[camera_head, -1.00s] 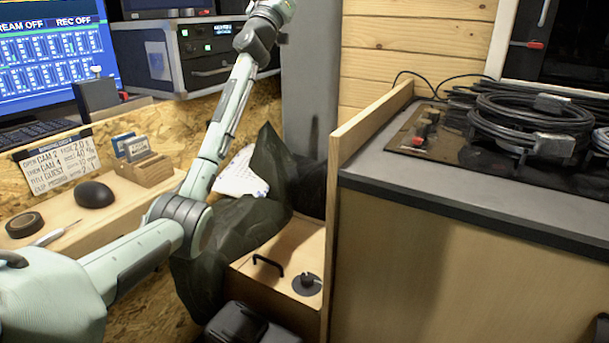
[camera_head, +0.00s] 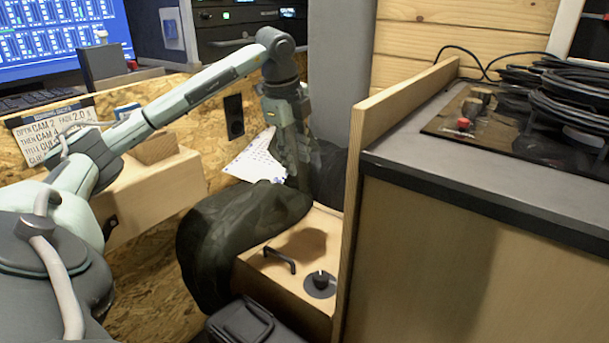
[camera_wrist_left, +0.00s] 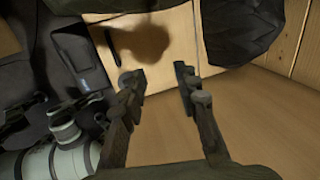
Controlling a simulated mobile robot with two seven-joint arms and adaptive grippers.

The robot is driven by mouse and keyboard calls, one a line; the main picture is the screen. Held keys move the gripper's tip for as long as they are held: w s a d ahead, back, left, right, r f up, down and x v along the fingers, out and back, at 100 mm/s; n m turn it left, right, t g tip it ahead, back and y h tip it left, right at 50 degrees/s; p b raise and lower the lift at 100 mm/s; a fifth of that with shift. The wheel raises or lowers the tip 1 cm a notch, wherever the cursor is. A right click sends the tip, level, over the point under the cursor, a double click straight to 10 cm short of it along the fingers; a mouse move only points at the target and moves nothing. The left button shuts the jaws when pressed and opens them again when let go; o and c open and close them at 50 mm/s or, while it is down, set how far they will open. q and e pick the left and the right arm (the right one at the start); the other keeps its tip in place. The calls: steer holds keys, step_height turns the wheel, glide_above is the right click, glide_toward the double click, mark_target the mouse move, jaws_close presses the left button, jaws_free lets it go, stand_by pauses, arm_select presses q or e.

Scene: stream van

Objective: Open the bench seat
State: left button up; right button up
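The bench seat (camera_head: 275,277) is a light wooden box with a black bar handle (camera_head: 279,260) and a round black knob (camera_head: 320,284) on its top. Its bare top also shows in the left wrist view (camera_wrist_left: 172,45), with the handle (camera_wrist_left: 113,47) at its left; I cannot make out the knob there. My left gripper (camera_head: 298,180) points down above the back of the seat, apart from handle and knob. In the left wrist view its fingers (camera_wrist_left: 157,76) are spread with nothing between them. My right gripper is not in view.
A wooden panel (camera_head: 375,140) and a cabinet with a grey top (camera_head: 385,160) close off the right side. A black case (camera_head: 240,322) stands in front. A small desk shelf (camera_head: 155,195) is at left.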

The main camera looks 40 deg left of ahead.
arm_select(q)
steer(key=x, duration=0.5)
steer(key=shift+w+f, duration=0.15)
steer(key=shift+f, duration=0.05)
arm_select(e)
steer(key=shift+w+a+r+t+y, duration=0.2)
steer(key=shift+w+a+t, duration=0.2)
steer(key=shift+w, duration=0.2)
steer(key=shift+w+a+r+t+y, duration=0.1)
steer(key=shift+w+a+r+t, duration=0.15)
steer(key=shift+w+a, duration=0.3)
arm_select(q)
jaws_close()
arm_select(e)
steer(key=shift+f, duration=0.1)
arm_select(q)
steer(key=c, duration=0.6)
jaws_free()
steer(key=o, duration=0.6)
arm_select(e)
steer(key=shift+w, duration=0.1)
